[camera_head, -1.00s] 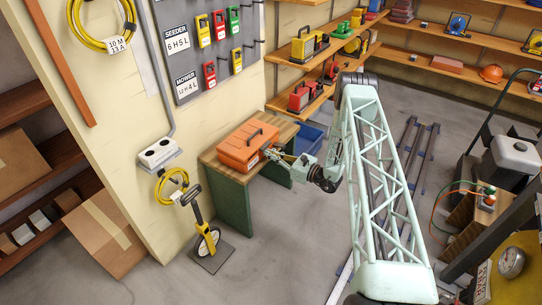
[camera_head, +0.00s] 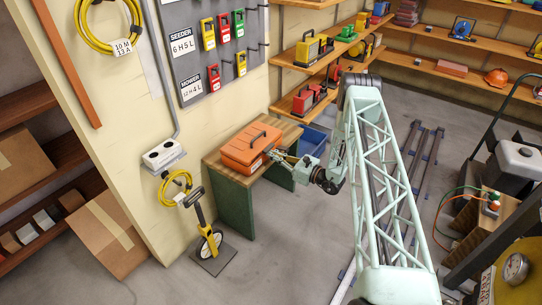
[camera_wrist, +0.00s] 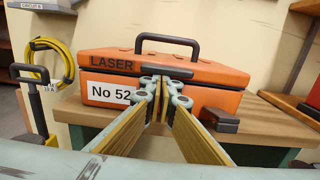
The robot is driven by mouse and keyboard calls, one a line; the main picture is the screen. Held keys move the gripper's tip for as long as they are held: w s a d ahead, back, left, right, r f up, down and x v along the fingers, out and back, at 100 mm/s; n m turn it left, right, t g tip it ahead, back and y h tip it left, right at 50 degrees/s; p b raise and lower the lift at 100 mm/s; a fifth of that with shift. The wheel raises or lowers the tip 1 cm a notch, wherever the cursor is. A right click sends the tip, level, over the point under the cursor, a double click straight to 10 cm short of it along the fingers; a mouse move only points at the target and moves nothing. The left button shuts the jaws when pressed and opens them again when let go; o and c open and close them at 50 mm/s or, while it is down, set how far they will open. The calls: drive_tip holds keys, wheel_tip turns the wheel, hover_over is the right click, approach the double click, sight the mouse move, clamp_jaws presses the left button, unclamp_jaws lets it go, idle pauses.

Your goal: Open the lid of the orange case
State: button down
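The orange case (camera_head: 247,152) sits on a wooden-topped bench with green legs, its black handle up on the lid. In the wrist view its front (camera_wrist: 120,88) carries "LASER" on the lid (camera_wrist: 205,70) and a white "No 52" label below. The lid looks down on the base. A dark latch (camera_wrist: 221,121) juts from the right front. A dark lip (camera_wrist: 165,72) sits at the lid's middle front. My gripper (camera_wrist: 161,84) has its fingertips together just below this lip, at the case's front. I see nothing between them; contact is unclear. The fingers hide the middle front.
The bench top (camera_wrist: 262,118) is bare right of the case. A yellow measuring wheel (camera_head: 206,236) stands left of the bench. A blue bin (camera_head: 312,138) is behind it. Shelves with red and yellow tools (camera_head: 308,98) are at the back right.

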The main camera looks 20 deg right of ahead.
sight(270, 148)
drive_tip(key=shift+r, duration=0.45)
drive_tip(key=shift+w+a+r+p, duration=0.15)
drive_tip(key=shift+r+p, duration=0.45)
drive_tip(key=shift+r, duration=0.65)
drive_tip(key=shift+w+r, duration=0.1)
drive_tip(key=shift+r, duration=0.1)
drive_tip(key=shift+w+a+r+p, duration=0.1)
drive_tip(key=shift+w+r+p, duration=0.15)
drive_tip(key=shift+r, duration=0.35)
drive_tip(key=shift+w+a+r+p, duration=0.1)
drive_tip(key=shift+r+p, duration=0.1)
drive_tip(key=shift+r, duration=0.5)
drive_tip(key=shift+w+a+r+p, duration=0.2)
drive_tip(key=shift+w+r, duration=0.1)
drive_tip(key=shift+r, duration=0.3)
drive_tip(key=shift+w+a+r+p, duration=0.15)
drive_tip(key=shift+w+r, duration=0.1)
drive_tip(key=shift+r, duration=0.45)
